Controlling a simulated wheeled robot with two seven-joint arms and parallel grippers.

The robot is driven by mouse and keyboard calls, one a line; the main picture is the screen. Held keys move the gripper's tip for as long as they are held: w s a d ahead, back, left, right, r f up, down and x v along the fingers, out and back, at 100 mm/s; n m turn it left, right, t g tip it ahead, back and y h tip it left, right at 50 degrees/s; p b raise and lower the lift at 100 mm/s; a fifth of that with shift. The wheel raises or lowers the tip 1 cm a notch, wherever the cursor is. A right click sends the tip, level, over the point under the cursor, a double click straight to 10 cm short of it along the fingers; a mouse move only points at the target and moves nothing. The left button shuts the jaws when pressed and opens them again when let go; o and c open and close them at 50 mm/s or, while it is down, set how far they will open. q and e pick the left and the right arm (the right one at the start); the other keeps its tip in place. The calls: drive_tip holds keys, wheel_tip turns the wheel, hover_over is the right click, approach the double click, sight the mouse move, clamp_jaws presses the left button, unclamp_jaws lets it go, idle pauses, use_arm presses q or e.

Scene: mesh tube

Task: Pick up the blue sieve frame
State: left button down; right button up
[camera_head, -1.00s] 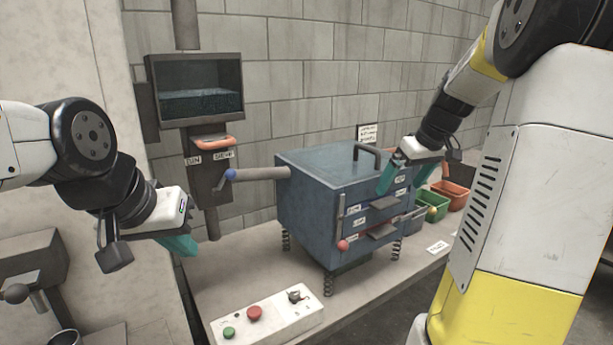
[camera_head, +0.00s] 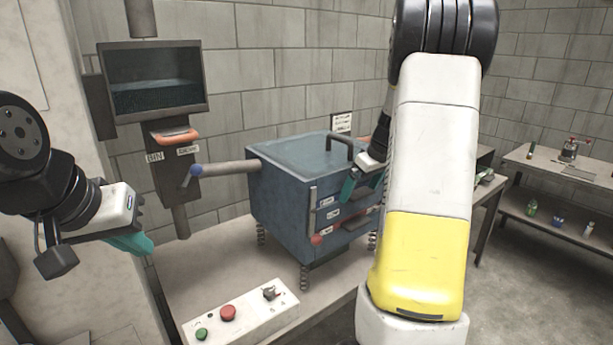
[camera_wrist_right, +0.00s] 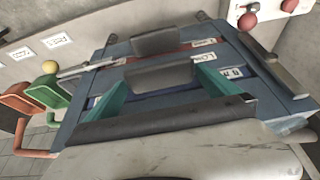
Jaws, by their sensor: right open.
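The box-shaped sieve machine (camera_head: 275,185) stands on the bench in the head view, with labelled, handled frames in its front. In the right wrist view the blue sieve frame (camera_wrist_right: 237,73) shows as a blue strip, with a dark grey handle (camera_wrist_right: 158,76) at its front. My right gripper (camera_wrist_right: 162,92) is open, its teal fingers on either side of that handle; I cannot tell whether they touch it. In the head view its fingers are at the machine's front, partly hidden by my arm. My left gripper (camera_head: 130,243) is at the left, away from the machine; its jaw gap is unclear.
A red-edged frame (camera_wrist_right: 190,46) with its own handle lies beside the blue one. A control box (camera_head: 240,312) with buttons sits at the bench front. Green (camera_wrist_right: 50,92) and orange (camera_wrist_right: 15,105) bins stand beside the machine. A side table (camera_head: 560,170) stands at the right.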

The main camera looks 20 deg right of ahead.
drive_tip(key=shift+c, duration=0.4)
drive_tip(key=c, duration=1.5)
drive_tip(key=shift+r, duration=0.1)
drive_tip(key=shift+c, duration=1.1)
